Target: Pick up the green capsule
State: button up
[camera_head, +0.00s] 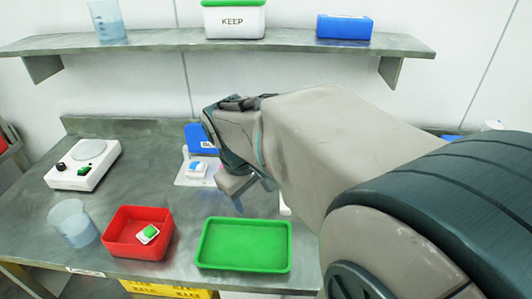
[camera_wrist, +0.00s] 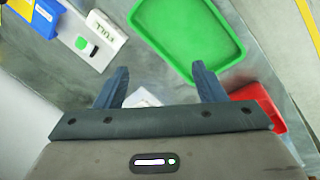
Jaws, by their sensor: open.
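A small white block with a green top (camera_head: 148,233), which looks like the green capsule, lies tilted in the red tray (camera_head: 111,240). The tray also shows at the right of the wrist view (camera_wrist: 244,93). My gripper (camera_head: 238,196) is open above the table, behind the green tray and to the right of the red one. In the wrist view my gripper's two fingers (camera_wrist: 161,85) stand wide apart. A white object (camera_wrist: 143,97) shows low between them, partly hidden by the gripper body; I cannot tell what it is.
The green tray (camera_head: 245,245) looks empty. A blue-and-white block (camera_head: 197,169) lies on a white pad near a blue box (camera_head: 200,139). A white piece marked FULL (camera_wrist: 103,40) lies near a green round spot (camera_wrist: 82,44). A beaker (camera_head: 73,223) stands left. A shelf (camera_head: 160,42) overhangs the back.

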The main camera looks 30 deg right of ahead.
jog(key=w+d+f+n+g+h, duration=0.15)
jog(key=w+d+f+n, duration=0.25)
jog(key=w+d, duration=0.5)
jog(key=w+d+f+n+g, duration=0.2)
jog(key=w+d+f+n, duration=0.15)
jog(key=w+d, duration=0.6)
jog(key=shift+n, duration=0.45)
jog(key=s+d+f, duration=0.1)
jog(key=f, duration=0.1)
jog(key=s+d+f, duration=0.1)
jog(key=f, duration=0.2)
jog(key=s+d+f+p, duration=0.1)
jog(key=d+f, duration=0.1)
jog(key=shift+s+d+f, duration=0.1)
jog(key=shift+s+f, duration=0.2)
jog(key=shift+p+x, duration=0.7)
jog(key=shift+x, duration=2.05)
jog(key=shift+s+d+r, duration=0.1)
jog(key=shift+s+d, duration=0.05)
jog(key=c, duration=1.1)
jog(key=shift+r, duration=0.15)
